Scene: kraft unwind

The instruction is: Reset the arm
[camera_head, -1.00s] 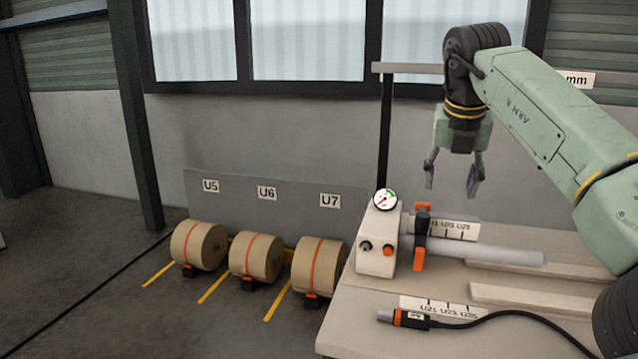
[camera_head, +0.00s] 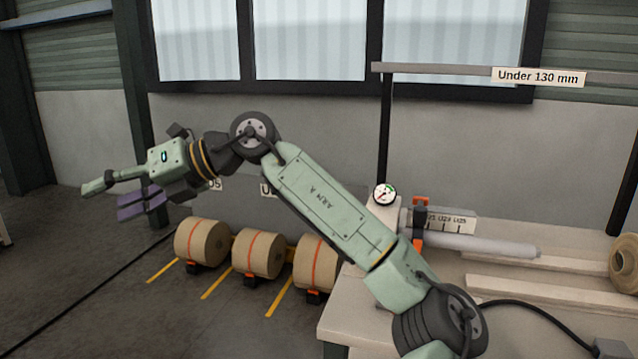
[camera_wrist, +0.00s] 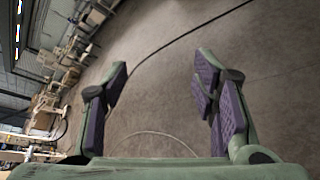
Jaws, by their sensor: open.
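My gripper (camera_head: 112,198) is at the left of the head view, stretched out sideways in the air left of the bench, above and left of the paper rolls. Its fingers with purple pads are spread apart. In the wrist view my gripper (camera_wrist: 160,95) is open, with nothing between the pads but grey floor behind. My arm crosses the middle of the head view and hides part of the bench front and the signs on the grey board.
Several strapped kraft rolls (camera_head: 257,253) stand on the floor at yellow lines. The bench (camera_head: 530,338) carries a pale shaft (camera_head: 490,245), a round gauge (camera_head: 384,194) and a small roll (camera_head: 625,262). A bar with an "Under 130 mm" sign (camera_head: 538,77) spans above it. Open floor lies left.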

